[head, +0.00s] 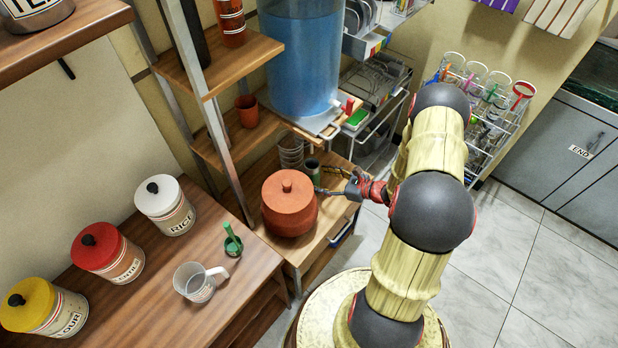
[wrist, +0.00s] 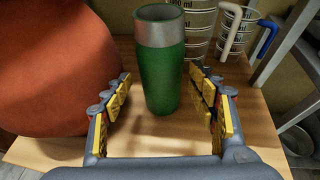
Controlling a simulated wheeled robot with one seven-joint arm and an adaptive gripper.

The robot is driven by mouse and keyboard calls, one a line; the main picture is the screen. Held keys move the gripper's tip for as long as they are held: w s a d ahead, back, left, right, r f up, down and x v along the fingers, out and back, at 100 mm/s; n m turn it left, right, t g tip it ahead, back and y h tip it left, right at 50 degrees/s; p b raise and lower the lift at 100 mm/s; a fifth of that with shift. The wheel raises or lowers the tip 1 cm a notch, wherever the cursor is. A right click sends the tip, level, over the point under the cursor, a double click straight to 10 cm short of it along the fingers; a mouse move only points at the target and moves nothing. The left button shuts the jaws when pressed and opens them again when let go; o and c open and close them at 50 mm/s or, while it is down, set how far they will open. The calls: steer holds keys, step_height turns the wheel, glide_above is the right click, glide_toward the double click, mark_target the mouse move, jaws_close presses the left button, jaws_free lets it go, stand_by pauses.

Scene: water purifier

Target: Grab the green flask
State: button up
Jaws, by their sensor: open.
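The green flask (wrist: 162,80) stands upright on the wooden shelf in the wrist view. It is a green cylinder with a silver band at its open top. In the head view the flask (head: 312,168) shows small, just right of and behind the clay pot. My gripper (wrist: 165,110) is open, with its yellow-padded fingers at the left and right of the flask's lower part. I see gaps between the flask and both fingers. In the head view my gripper (head: 330,182) reaches in from the right at shelf height.
A lidded clay pot (head: 289,205) stands close at the left of my gripper and fills the left of the wrist view (wrist: 50,70). Clear measuring cups (head: 291,153) stand behind the flask. A blue water tank (head: 302,60) sits above. A metal shelf post (wrist: 285,40) rises at the right.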

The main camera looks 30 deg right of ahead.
mark_target(319, 180)
steer(key=b+x, duration=0.1)
steer(key=x, duration=0.1)
steer(key=b+x, duration=0.1)
steer(key=x, duration=0.1)
steer(key=shift+w+f, duration=0.2)
steer(key=shift+f, duration=0.25)
steer(key=shift+w+a, duration=0.2)
steer(key=shift+w, duration=0.25)
steer(key=c, duration=0.3)
steer(key=c, duration=0.7)
steer(key=shift+c, duration=0.5)
